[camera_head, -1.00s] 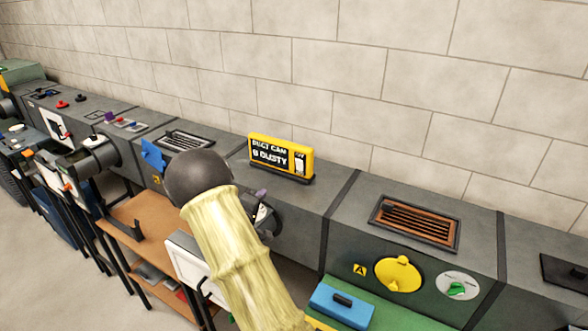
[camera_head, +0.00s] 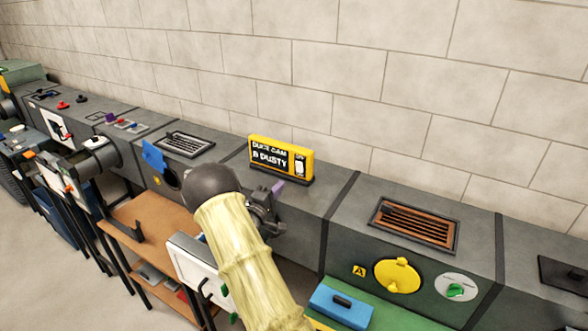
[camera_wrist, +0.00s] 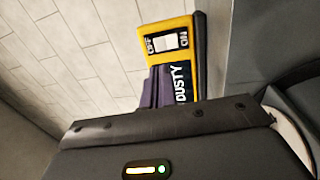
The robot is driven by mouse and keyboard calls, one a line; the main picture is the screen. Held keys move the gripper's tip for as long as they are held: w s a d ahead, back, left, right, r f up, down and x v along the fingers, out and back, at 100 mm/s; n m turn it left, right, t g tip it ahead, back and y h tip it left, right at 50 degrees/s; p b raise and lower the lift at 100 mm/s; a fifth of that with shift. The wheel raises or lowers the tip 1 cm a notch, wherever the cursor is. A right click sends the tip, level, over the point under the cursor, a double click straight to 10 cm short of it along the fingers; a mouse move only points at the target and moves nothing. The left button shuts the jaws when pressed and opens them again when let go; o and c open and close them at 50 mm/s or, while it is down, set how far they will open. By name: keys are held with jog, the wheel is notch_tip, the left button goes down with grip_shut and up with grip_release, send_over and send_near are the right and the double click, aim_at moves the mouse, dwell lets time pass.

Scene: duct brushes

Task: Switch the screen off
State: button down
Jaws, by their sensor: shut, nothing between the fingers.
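The screen (camera_head: 282,158) is a yellow-framed box standing on top of the grey duct. Its black face shows lit white text, partly readable as "DUSTY". A pale switch panel (camera_head: 299,163) sits at its right end. In the wrist view the screen (camera_wrist: 184,62) appears turned on its side, with the white switch (camera_wrist: 166,41) near its upper end. My gripper (camera_head: 279,187) is in front of and below the screen, over the duct. Its purple fingers (camera_wrist: 155,86) are shut and empty, and they overlap part of the screen face in the wrist view. I cannot tell whether they touch it.
A brown slatted vent (camera_head: 415,224) lies on the duct at right, above a yellow round cover (camera_head: 398,275) and a green knob (camera_head: 456,290). A blue box (camera_head: 342,306) is at the front. A block wall (camera_head: 400,70) stands behind.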

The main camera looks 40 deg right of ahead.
aim_at(298, 164)
jog(key=p+x, duration=0.3)
jog(key=x, duration=0.7)
jog(key=shift+w, duration=0.1)
jog(key=shift+a, duration=0.1)
